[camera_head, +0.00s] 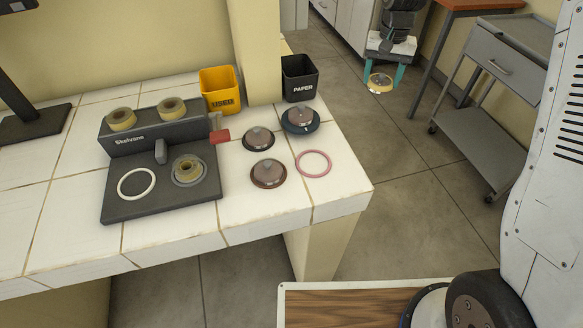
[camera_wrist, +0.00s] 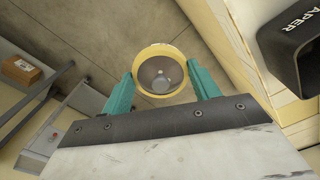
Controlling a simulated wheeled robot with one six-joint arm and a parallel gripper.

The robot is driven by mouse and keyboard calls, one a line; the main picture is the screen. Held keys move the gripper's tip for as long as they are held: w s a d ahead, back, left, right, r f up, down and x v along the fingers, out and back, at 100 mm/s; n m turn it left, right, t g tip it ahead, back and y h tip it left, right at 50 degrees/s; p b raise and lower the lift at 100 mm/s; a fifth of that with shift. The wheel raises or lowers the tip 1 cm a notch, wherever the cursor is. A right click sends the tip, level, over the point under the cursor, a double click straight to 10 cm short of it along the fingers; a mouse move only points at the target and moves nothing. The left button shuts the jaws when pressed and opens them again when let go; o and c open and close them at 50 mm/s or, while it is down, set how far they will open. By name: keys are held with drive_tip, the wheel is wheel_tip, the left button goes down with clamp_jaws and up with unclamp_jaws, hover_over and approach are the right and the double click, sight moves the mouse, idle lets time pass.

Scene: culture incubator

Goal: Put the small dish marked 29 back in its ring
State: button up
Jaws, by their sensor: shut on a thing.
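My gripper (camera_head: 382,80) has teal fingers and is shut on a small round dish (camera_head: 379,84) with a yellow rim. It holds the dish in the air over the floor, right of the counter and clear of it. In the wrist view the dish (camera_wrist: 162,52) sits between the fingertips, with a grey knob-like shape in its middle. No number is readable on it. On the counter, a white ring (camera_head: 121,188) lies empty on the left of the dark Skelvano device (camera_head: 120,208). A pink ring (camera_head: 326,157) lies empty near the counter's right end.
Knobbed dark discs (camera_head: 268,174) stand near the pink ring. A yellow USED bin (camera_head: 218,88), black PAPER bin (camera_head: 299,80) and pillar (camera_head: 254,45) stand behind.

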drive_tip(key=s+a+n, duration=0.6)
drive_tip(key=s+a, duration=1.1)
drive_tip(key=a, duration=0.1)
drive_tip(key=s+a+f+n, duration=0.1)
drive_tip(key=s+a+n, duration=0.1)
drive_tip(key=s, duration=0.7)
drive_tip(key=s+a+f+n, duration=0.2)
drive_tip(key=s+a, duration=0.1)
drive_tip(key=s, duration=0.6)
drive_tip(key=shift+n, duration=0.3)
drive_tip(key=w+d, duration=0.1)
drive_tip(key=w, duration=0.4)
drive_tip(key=w+d, duration=0.2)
drive_tip(key=w, duration=0.3)
drive_tip(key=w+d+f, duration=0.1)
drive_tip(key=w, duration=0.3)
drive_tip(key=shift+w+d, duration=0.25)
drive_tip(key=shift+w, duration=0.15)
drive_tip(key=shift+w+f, duration=0.1)
wheel_tip(320, 180, down, 3)
drive_tip(key=shift+f, duration=0.15)
drive_tip(key=shift+c, duration=1)
drive_tip(key=o, duration=1.3)
